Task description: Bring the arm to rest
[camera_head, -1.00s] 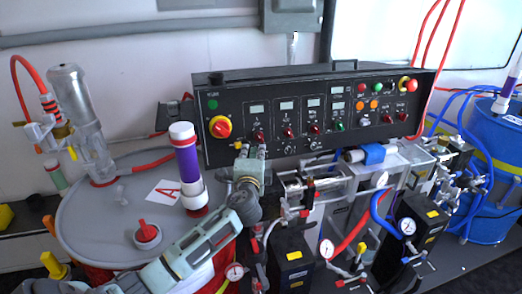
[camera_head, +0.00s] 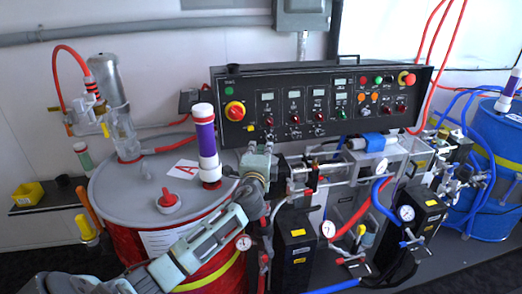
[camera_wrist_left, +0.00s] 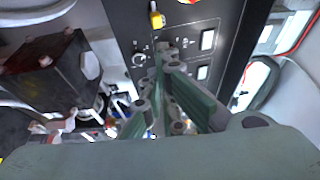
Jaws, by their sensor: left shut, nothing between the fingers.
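My left arm comes in from the lower left in the head view. Its grey-green gripper (camera_head: 259,151) is shut and empty. It appears just in front of the lower edge of the black control panel (camera_head: 330,128), below a red knob (camera_head: 268,121). Whether it touches the panel cannot be told. In the left wrist view the closed fingers (camera_wrist_left: 165,58) point toward the panel face (camera_wrist_left: 190,40). My right gripper is not in view.
A grey-topped red drum (camera_head: 132,200) stands at left, with a purple-white cylinder (camera_head: 206,150) on its lid. Pumps, gauges (camera_head: 328,229) and hoses crowd the area right of my arm. A blue drum (camera_head: 490,150) stands at far right. A yellow bin (camera_head: 28,194) sits at far left.

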